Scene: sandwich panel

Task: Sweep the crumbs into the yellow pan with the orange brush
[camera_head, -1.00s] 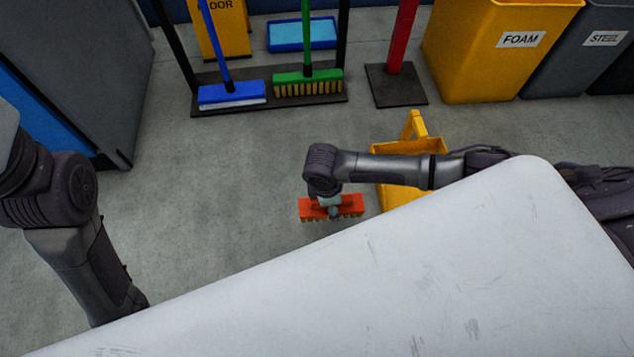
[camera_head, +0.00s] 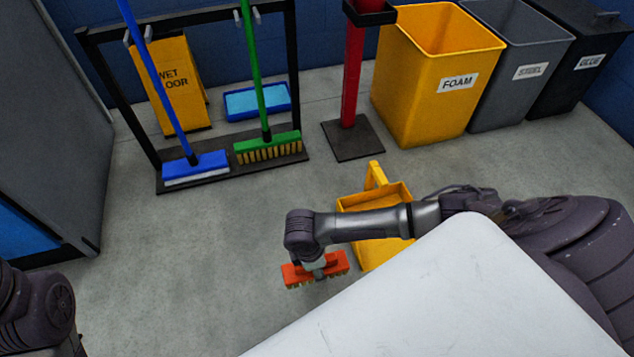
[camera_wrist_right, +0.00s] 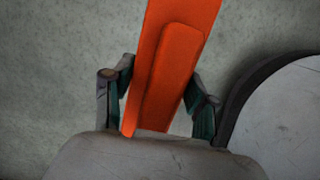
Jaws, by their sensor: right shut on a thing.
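The orange brush (camera_head: 297,276) is held by my right gripper (camera_head: 319,266), left of the pan in the head view, with its bristles down near or at the floor; I cannot tell if they touch it. In the right wrist view the orange brush (camera_wrist_right: 178,65) runs up between the two fingers of the right gripper (camera_wrist_right: 160,102). The yellow pan (camera_head: 377,256) lies on the floor with its handle toward the back; my right forearm crosses in front of it. I cannot make out any crumbs. My left gripper is out of view; only its arm shows bottom left.
The floor left of the brush is clear.

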